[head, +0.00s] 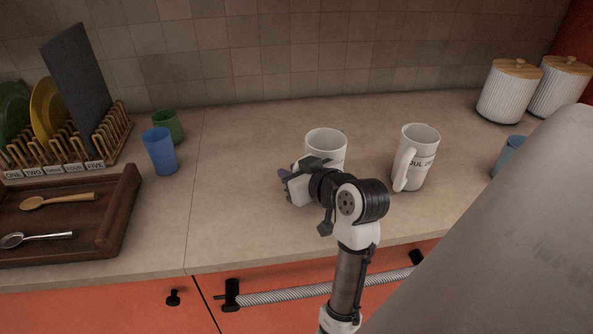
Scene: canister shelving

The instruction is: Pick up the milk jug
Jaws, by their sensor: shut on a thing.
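A white jug (325,142) is on the counter near the middle of the head view, its lower part hidden behind my gripper. My gripper (296,182) is at the jug's near left side and is shut on it. The exact contact, the jug's handle and its base are hidden, so I cannot tell whether it is lifted.
A blue cup (160,152) and a green cup (168,127) stand at left, beside a plate rack (112,135) and a wooden tray (122,215) with spoons. Another blue cup (508,155) and lidded canisters (508,92) are at right. The counter (235,180) left of my gripper is clear.

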